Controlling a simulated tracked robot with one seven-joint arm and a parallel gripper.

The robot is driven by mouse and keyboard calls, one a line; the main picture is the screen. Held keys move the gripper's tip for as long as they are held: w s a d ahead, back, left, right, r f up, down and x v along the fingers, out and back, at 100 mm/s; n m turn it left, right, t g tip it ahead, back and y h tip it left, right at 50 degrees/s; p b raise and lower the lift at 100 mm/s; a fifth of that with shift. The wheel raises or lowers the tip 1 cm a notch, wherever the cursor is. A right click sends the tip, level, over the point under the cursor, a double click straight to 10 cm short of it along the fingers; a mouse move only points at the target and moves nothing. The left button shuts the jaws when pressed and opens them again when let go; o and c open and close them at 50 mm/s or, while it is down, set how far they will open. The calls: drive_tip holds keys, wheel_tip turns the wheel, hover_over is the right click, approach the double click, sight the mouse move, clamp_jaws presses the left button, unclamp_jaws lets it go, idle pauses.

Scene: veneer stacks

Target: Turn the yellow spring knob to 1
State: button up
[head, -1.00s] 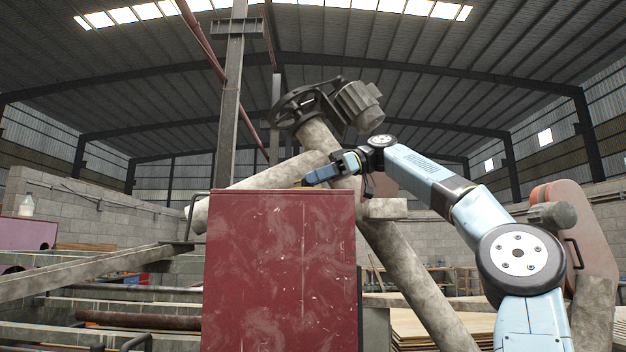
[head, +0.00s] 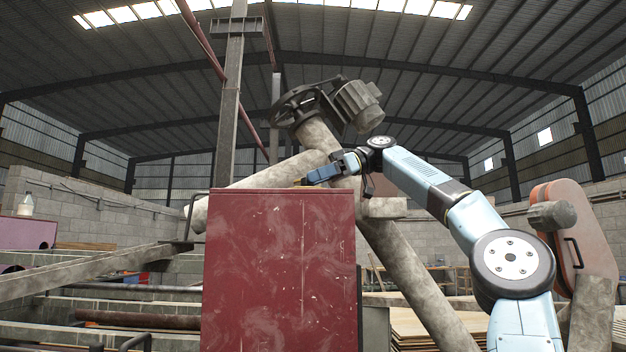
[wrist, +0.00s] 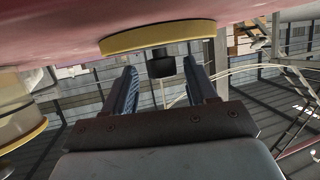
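In the wrist view a yellow disc (wrist: 158,39) sits against a reddish surface, with a dark stub (wrist: 160,64) standing out from it; this looks like the yellow spring knob. No numbers or marks are readable. My gripper (wrist: 163,78) is open, one finger on each side of the dark stub, with gaps visible on both sides. In the head view my gripper (head: 306,180) is just above and behind the top edge of the dark red cabinet (head: 280,270). The cabinet hides its far face, and the knob cannot be made out there.
A pale cylinder with a yellow rim (wrist: 18,115) is close on the left in the wrist view. A slanted pipe with a motor (head: 358,103) rises behind my arm. Stacked sheets (head: 410,325) lie right of the cabinet.

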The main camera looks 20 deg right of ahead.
drive_tip(key=shift+o, duration=0.2)
drive_tip(key=v, duration=0.6)
drive_tip(key=shift+r, duration=0.15)
drive_tip(key=shift+d+r, duration=0.1)
drive_tip(key=shift+d, duration=0.5)
